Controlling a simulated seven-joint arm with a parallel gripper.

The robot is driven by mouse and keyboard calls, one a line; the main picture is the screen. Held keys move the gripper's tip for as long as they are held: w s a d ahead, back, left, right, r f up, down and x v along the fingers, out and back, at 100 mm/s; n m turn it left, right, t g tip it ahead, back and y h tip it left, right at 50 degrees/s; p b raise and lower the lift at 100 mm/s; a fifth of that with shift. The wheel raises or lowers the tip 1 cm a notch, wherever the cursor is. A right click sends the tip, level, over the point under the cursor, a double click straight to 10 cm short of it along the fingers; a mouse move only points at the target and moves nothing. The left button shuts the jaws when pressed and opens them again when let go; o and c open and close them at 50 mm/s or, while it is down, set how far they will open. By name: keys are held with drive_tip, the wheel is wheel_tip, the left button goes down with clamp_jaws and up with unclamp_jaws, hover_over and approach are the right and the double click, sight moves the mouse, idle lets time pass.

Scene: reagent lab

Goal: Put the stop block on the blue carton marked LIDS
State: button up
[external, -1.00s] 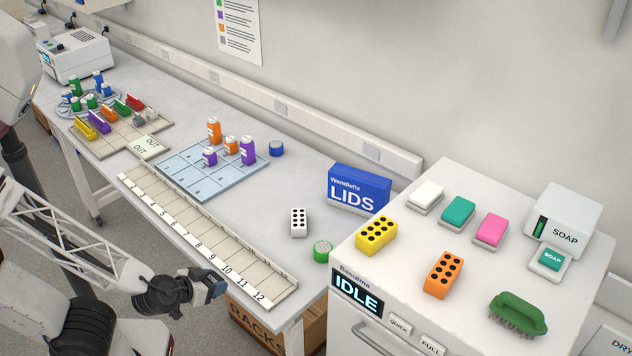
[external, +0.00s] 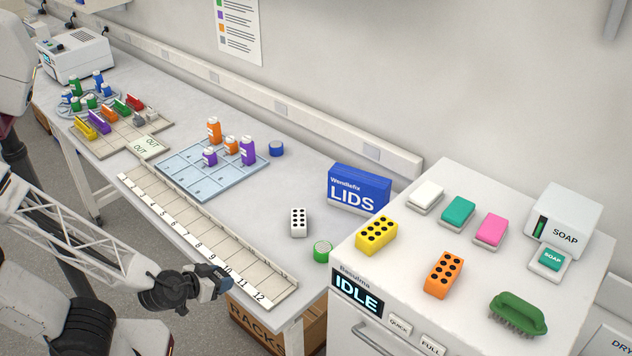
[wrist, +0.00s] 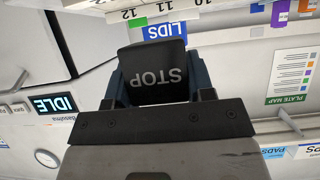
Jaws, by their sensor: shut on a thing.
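The black stop block (wrist: 155,62), with white STOP lettering upside down in the wrist view, sits between the fingers of my gripper (wrist: 156,84). My gripper is shut on it. In the external view my gripper (external: 216,283) is at the front edge of the bench, beside the numbered rail near slots 9 to 11; the block is hard to make out there. The blue carton marked LIDS (external: 357,188) stands upright at the back right of the bench, apart from my gripper. Part of the carton (wrist: 166,31) shows beyond the block in the wrist view.
The numbered rail (external: 205,232) lies between my gripper and the carton. A white dotted block (external: 299,222) and a green cap (external: 322,251) are in front of the carton. The washer (external: 400,285), with dotted blocks and soaps on top, stands at the right.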

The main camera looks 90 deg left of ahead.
drive_tip(key=w+a+r, duration=0.4)
drive_tip(key=w+a, duration=0.5)
drive_tip(key=w+a+r, duration=0.4)
drive_tip(key=w+a, duration=0.5)
drive_tip(key=a, duration=0.1)
drive_tip(key=w+a+r, duration=0.4)
drive_tip(key=w+a, duration=0.5)
drive_tip(key=shift+a+r, duration=0.25)
drive_tip(key=shift+a, duration=0.15)
drive_tip(key=shift+w, duration=0.1)
hover_over(360, 175)
drive_tip(key=shift+s+d+f, duration=0.25)
drive_tip(key=shift+s+f, duration=0.1)
drive_tip(key=shift+f, duration=0.35)
drive_tip(key=shift+w+a, duration=0.2)
drive_tip(key=shift+w, duration=0.1)
drive_tip(key=shift+f, duration=1.8)
